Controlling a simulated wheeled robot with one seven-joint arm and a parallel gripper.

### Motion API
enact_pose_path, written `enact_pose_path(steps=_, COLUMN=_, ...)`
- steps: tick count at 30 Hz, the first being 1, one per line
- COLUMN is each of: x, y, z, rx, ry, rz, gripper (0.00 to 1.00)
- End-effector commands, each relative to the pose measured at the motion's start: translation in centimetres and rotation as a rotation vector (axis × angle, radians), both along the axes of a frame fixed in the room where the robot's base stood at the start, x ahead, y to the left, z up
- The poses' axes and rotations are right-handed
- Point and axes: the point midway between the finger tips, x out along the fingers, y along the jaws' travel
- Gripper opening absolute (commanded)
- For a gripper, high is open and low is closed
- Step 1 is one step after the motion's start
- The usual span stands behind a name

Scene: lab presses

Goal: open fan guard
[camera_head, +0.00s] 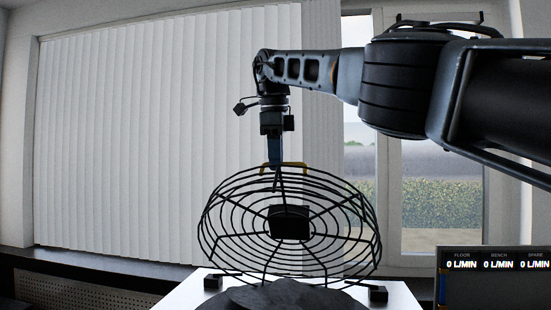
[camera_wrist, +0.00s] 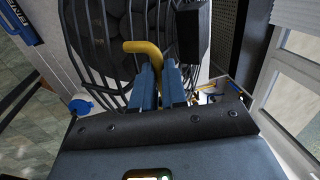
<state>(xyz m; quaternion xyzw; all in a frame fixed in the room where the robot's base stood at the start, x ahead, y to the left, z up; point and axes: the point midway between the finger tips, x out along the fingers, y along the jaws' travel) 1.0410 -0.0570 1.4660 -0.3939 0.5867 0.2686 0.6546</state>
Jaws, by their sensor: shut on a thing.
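The fan guard (camera_head: 232,200) is a round black wire cage. In the head view it stands tilted up above a dark round body (camera_head: 285,297) on a white surface. A dark square plate (camera_head: 289,222) is at its centre. A yellow handle (camera_head: 297,166) sits on its top rim; it also shows in the wrist view (camera_wrist: 143,47). My gripper (camera_head: 275,172) reaches down from above to this handle. In the wrist view its blue fingers (camera_wrist: 160,84) are shut on the yellow handle, with the dark guard bars just beyond. The fingers hide part of the handle.
The white surface (camera_head: 399,297) has small black blocks near its corners. A display (camera_head: 495,275) with flow readings stands at the lower right. White blinds (camera_head: 140,140) and a window (camera_head: 440,200) are behind. The space left of the guard looks clear.

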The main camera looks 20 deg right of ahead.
Motion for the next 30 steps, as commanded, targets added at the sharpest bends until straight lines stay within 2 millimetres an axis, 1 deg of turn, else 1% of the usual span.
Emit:
enact_pose_path(steps=1, x=0.05, y=-0.77, z=-0.81, rx=-0.007, ry=0.010, rz=-0.010, gripper=0.00)
enact_pose_path(steps=6, x=0.04, y=-0.79, z=-0.81, rx=-0.007, ry=0.010, rz=-0.010, gripper=0.00)
enact_pose_path(steps=7, x=0.04, y=-0.79, z=-0.81, rx=-0.007, ry=0.010, rz=-0.010, gripper=0.14)
enact_pose_path(steps=12, x=0.03, y=-0.54, z=-0.66, rx=-0.004, ry=0.008, rz=-0.008, gripper=0.31)
enact_pose_path(steps=15, x=0.02, y=-0.38, z=-0.52, rx=-0.002, ry=0.006, rz=-0.005, gripper=0.38)
enact_pose_path(steps=30, x=-0.03, y=-0.17, z=-0.37, rx=0.000, ry=0.005, rz=-0.003, gripper=0.38)
